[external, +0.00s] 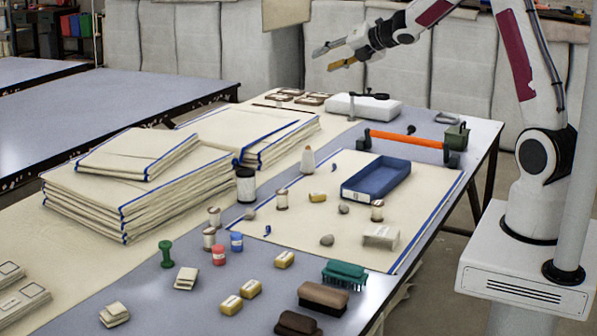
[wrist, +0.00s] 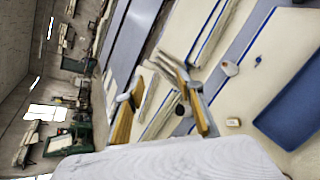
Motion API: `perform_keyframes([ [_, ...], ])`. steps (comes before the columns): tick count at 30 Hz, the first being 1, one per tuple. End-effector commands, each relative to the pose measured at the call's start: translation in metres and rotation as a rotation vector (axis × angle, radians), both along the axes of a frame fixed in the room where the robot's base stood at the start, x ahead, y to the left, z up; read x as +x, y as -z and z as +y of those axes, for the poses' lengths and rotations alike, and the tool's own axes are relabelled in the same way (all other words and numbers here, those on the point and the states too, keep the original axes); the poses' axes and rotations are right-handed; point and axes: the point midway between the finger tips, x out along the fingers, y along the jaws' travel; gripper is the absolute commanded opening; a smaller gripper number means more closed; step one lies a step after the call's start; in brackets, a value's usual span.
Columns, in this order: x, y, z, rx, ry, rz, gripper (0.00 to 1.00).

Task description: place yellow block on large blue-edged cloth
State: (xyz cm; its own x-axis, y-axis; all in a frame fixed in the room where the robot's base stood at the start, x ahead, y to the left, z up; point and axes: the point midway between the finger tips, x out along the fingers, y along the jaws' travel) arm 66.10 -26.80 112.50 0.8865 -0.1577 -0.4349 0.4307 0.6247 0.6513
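The large blue-edged cloth (external: 290,226) lies flat on the table. Three more yellow blocks lie on the bare table in front of the cloth: one nearer the cloth (external: 284,260), one in the middle (external: 250,289) and one nearest the front (external: 231,305). My gripper (external: 324,60) is raised high above the far part of the table, its fingers apart with nothing between them.
A blue tray (external: 376,181), spools and stones share the cloth. Folded cloth stacks (external: 140,190) stand to the left. An orange-handled tool (external: 405,139) and a white box (external: 350,107) are behind. Brushes (external: 323,298) lie at the front. The cloth's front middle has bare room.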

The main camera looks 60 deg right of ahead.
Motion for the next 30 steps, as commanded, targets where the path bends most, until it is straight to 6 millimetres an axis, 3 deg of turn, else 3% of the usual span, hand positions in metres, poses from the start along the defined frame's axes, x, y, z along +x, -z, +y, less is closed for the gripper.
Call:
perform_keyframes([
  [6, -0.03, -0.035, 0.022, 0.188, 0.187, -0.029, 0.37],
  [15, -0.085, -0.062, 0.056, 0.473, 0.434, -0.066, 0.37],
  [22, -0.135, -0.069, 0.086, 0.703, 0.618, -0.083, 0.37],
  [30, -0.2, -0.063, 0.126, 0.978, 0.828, -0.079, 0.37],
])
